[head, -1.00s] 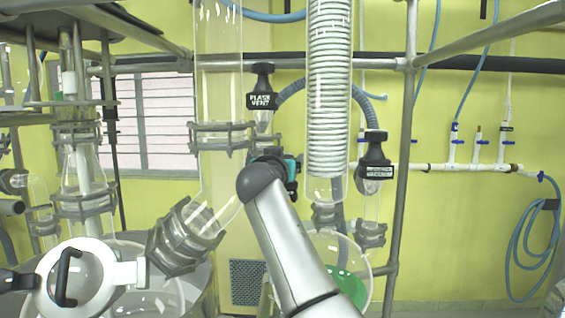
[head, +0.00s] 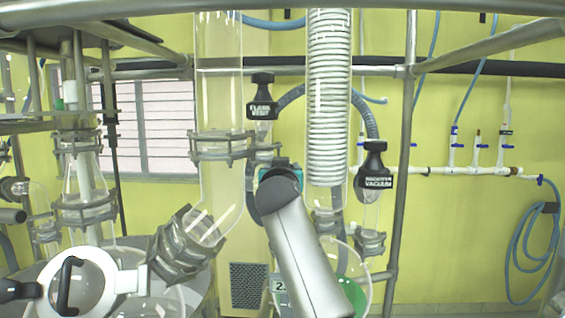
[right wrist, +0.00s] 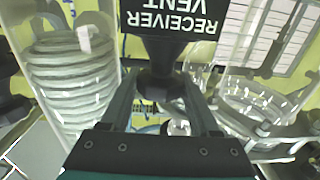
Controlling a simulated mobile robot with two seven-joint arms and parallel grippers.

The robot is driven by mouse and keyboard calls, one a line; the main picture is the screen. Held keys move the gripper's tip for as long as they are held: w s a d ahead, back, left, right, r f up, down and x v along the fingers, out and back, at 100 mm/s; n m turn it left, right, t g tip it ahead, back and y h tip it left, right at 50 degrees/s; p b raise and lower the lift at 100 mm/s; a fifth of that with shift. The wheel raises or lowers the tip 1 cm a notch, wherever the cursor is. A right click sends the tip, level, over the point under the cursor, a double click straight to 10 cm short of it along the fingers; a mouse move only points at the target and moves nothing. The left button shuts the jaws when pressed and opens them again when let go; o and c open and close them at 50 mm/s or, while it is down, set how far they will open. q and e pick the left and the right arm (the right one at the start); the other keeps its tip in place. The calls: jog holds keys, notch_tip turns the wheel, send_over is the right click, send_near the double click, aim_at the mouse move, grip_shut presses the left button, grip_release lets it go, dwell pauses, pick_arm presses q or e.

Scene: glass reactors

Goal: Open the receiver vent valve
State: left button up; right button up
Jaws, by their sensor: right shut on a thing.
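The receiver vent valve (right wrist: 168,50) fills the top middle of the right wrist view, with its black handle and white lettering upside down. My right gripper (right wrist: 160,88) is shut on it, with one finger on each side of the black part below the label. In the head view only a bit of the gripper's teal body (head: 283,174) shows. My right arm hides the fingers and this valve there. My left gripper is in neither view.
The flask vent valve (head: 262,97) is up and left of my right arm, and the receiver vacuum valve (head: 375,165) is to its right. A glass coil condenser (head: 328,100) stands close by; its coil also shows in the right wrist view (right wrist: 75,80). A metal post (head: 403,170) stands further right.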

jog(key=shift+r+n+y+p, duration=0.1)
jog(key=shift+n+y+p, duration=0.3)
jog(key=shift+y+p, duration=0.3)
jog(key=shift+n+y+p, duration=0.7)
jog(key=shift+y+p, duration=0.1)
jog(key=shift+y, duration=0.2)
jog(key=shift+d+g+y, duration=0.1)
jog(key=shift+g+y, duration=0.2)
jog(key=shift+n+g+y, duration=0.9)
jog(key=shift+n+y, duration=0.8)
jog(key=shift+y, duration=0.5)
jog(key=shift+f+n+g+y+b, duration=0.3)
jog(key=shift+n+y+b, duration=0.1)
jog(key=shift+b, duration=0.35)
jog(key=shift+r+n+y+b, duration=0.1)
jog(key=shift+n+y+b, duration=0.2)
jog(key=shift+y+b, duration=0.1)
jog(key=o, duration=1.1)
jog(key=shift+a, duration=0.2)
